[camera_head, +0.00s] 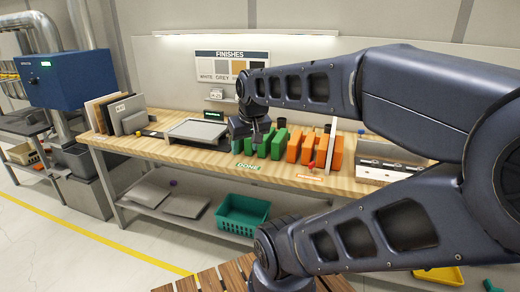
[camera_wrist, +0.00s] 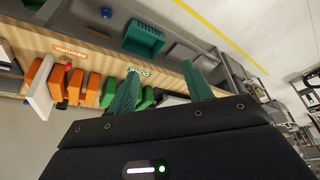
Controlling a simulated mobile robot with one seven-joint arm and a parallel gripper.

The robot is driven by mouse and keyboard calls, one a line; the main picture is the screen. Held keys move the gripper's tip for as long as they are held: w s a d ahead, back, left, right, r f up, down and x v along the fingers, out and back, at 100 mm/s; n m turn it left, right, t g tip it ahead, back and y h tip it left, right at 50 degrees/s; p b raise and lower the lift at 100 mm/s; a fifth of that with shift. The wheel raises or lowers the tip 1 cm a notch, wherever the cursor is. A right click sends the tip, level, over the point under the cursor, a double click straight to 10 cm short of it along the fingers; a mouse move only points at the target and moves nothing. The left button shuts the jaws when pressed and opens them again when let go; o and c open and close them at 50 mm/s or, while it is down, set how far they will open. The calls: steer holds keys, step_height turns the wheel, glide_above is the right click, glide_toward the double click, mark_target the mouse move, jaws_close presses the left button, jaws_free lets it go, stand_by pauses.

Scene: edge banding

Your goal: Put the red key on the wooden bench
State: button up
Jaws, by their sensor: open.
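A small red item (camera_head: 312,164), which may be the red key, is on the worktable in front of the orange blocks; its shape is too small to tell. It also shows in the wrist view (camera_wrist: 68,67), beside the orange blocks. A slatted wooden bench (camera_head: 236,272) is at the bottom of the head view, partly hidden by my arm. My gripper (camera_head: 252,140) is over the worktable by the green blocks, left of the red item. In the wrist view its green fingers (camera_wrist: 160,88) are apart with nothing held between them.
The worktable (camera_head: 150,150) has a wooden top. A teal basket (camera_head: 242,215) is below. Floor at front left is clear.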

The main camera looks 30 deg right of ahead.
mark_target(311, 163)
stand_by(0.4)
